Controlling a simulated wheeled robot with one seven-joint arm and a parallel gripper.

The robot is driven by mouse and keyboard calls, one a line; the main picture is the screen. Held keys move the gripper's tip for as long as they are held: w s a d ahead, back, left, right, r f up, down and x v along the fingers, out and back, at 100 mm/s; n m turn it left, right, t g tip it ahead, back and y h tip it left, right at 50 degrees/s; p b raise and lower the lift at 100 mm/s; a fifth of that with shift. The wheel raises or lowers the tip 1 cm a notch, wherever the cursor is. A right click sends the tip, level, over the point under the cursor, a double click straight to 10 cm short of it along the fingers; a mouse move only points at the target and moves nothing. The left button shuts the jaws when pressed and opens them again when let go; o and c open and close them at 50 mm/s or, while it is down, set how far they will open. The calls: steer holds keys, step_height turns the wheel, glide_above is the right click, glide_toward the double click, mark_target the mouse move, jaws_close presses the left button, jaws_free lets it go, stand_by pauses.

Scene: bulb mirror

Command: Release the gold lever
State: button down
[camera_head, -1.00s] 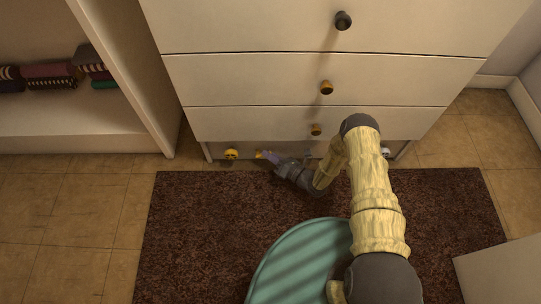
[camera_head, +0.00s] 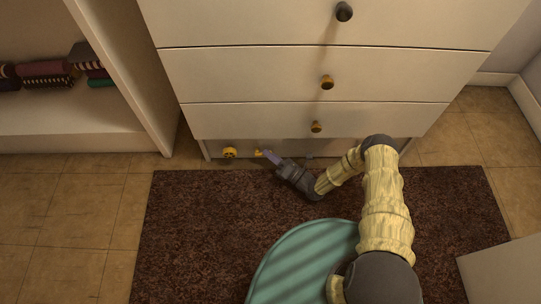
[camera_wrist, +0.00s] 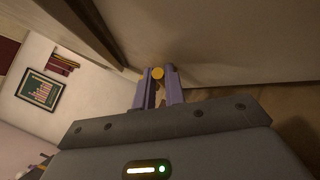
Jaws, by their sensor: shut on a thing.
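The gold lever (camera_head: 258,152) is low on the pale dresser's bottom panel. It shows as a small gold piece at the tips of my gripper (camera_head: 267,155). In the wrist view the round gold end of the lever (camera_wrist: 157,73) sits between the two purple fingers of my gripper (camera_wrist: 159,70). The fingers are shut on it and hide part of it. My gripper reaches in from the right, close to the floor.
A yellow round fitting (camera_head: 229,152) is just left of the lever on the same panel. Drawers with dark and brass knobs (camera_head: 327,82) rise above. A brown rug (camera_head: 200,230) and a teal round thing (camera_head: 300,265) lie in front. Open shelf (camera_head: 70,125) at left.

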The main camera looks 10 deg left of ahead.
steer(key=c, duration=1.7)
jaws_free()
steer(key=shift+c, duration=0.2)
steer(key=p+v, duration=0.1)
steer(key=v, duration=1.1)
steer(key=shift+s, duration=0.1)
